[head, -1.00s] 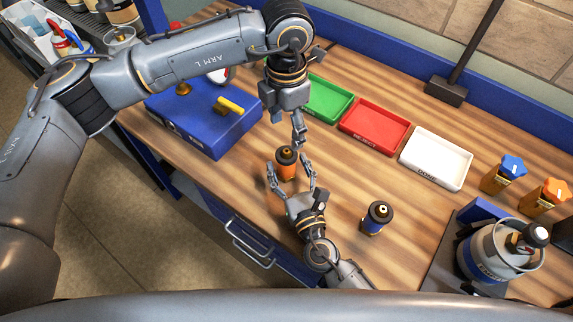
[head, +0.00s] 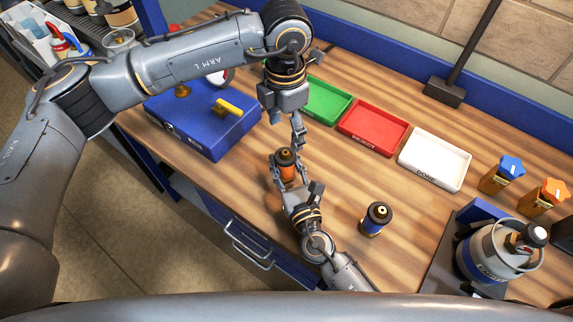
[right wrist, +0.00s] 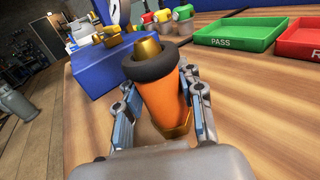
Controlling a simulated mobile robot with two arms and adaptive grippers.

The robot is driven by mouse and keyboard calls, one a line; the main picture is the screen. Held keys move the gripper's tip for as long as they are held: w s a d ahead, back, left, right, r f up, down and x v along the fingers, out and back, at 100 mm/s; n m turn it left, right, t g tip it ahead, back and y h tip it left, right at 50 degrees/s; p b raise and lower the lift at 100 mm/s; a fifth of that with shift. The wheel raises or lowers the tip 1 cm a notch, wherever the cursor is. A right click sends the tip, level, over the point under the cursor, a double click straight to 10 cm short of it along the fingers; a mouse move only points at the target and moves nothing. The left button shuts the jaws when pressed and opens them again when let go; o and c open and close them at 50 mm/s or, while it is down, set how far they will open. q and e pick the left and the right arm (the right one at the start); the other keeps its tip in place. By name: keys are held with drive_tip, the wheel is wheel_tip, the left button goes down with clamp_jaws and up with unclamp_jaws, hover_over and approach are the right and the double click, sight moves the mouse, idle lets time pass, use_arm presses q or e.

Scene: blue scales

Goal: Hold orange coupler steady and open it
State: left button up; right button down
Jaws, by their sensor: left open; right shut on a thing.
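In the right wrist view the orange coupler (right wrist: 165,101) fills the space between the fingers. My right gripper (head: 288,180) is shut on its orange body from the near side; its fingers (right wrist: 160,112) press both sides. My left gripper (head: 298,130) is open and empty, pointing down just above and behind the coupler's top. A blue coupler (head: 376,218) stands to the right, apart from both grippers.
Green (head: 325,103), red (head: 373,128) and white (head: 436,160) trays line the back. A blue case (head: 205,125) is at left. The bench between blue coupler and trays is clear.

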sight(288, 154)
use_arm(q)
drive_tip(key=shift+s+d+r+m, duration=0.3)
drive_tip(key=shift+d+m, duration=0.15)
drive_tip(key=shift+m, duration=0.35)
drive_tip(key=s+d+r+m+t+y, duration=0.3)
drive_tip(key=d+m+y, duration=0.1)
drive_tip(key=m, duration=0.8)
drive_tip(key=x, duration=1.2)
drive_tip(key=shift+f, duration=0.2)
drive_tip(key=c, duration=1.4)
drive_tip(key=shift+o, duration=0.2)
drive_tip(key=shift+r, duration=0.15)
